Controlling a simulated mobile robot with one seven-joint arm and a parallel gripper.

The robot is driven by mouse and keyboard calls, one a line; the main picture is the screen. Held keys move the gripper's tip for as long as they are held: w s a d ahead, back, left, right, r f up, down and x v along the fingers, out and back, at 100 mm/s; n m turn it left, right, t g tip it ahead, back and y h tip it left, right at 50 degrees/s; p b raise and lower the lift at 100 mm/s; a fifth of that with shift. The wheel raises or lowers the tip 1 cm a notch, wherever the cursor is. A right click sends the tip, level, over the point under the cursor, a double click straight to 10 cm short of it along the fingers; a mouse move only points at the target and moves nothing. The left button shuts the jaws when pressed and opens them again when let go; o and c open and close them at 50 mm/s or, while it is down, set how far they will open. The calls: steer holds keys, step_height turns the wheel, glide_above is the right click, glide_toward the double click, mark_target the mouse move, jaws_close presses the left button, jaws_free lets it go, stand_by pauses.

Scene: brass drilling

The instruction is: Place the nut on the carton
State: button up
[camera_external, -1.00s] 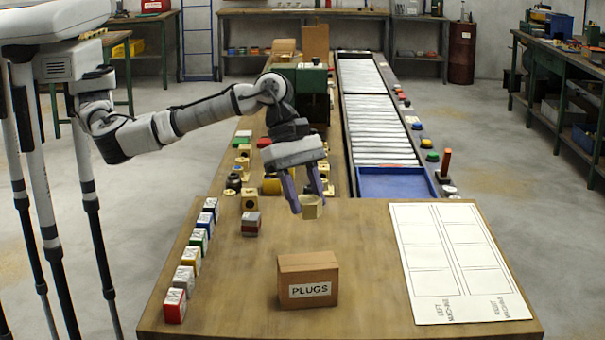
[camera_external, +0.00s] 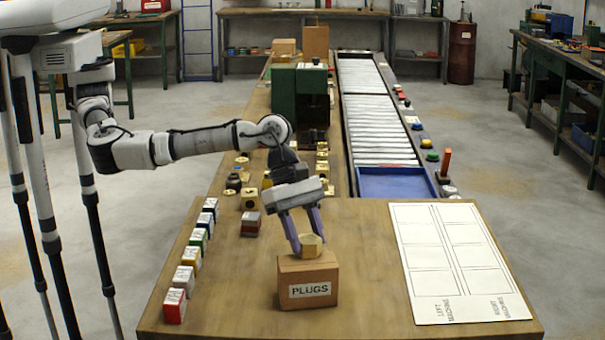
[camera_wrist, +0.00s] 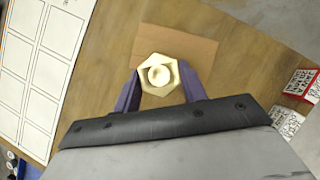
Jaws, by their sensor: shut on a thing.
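The brass nut (camera_external: 311,246) is a pale gold hexagonal piece between the fingers of my gripper (camera_external: 305,243). The carton (camera_external: 291,291) is a brown box labelled PLUGS near the front of the table. The nut is at the top of the carton, towards its back right; I cannot tell whether it touches. In the wrist view the nut (camera_wrist: 159,75) sits between the purple fingertips of my gripper (camera_wrist: 159,84), with the carton's brown top (camera_wrist: 195,50) behind it. The gripper is shut on the nut.
A row of small labelled boxes (camera_external: 188,268) lines the table's left side. A white sheet with marked boxes (camera_external: 455,262) lies to the right. The wood (camera_external: 365,280) between carton and sheet is clear.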

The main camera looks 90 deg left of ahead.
steer(key=o, duration=1.2)
steer(key=shift+o, duration=0.2)
steer(key=b+v, duration=0.4)
steer(key=v, duration=0.8)
steer(key=shift+r, duration=0.1)
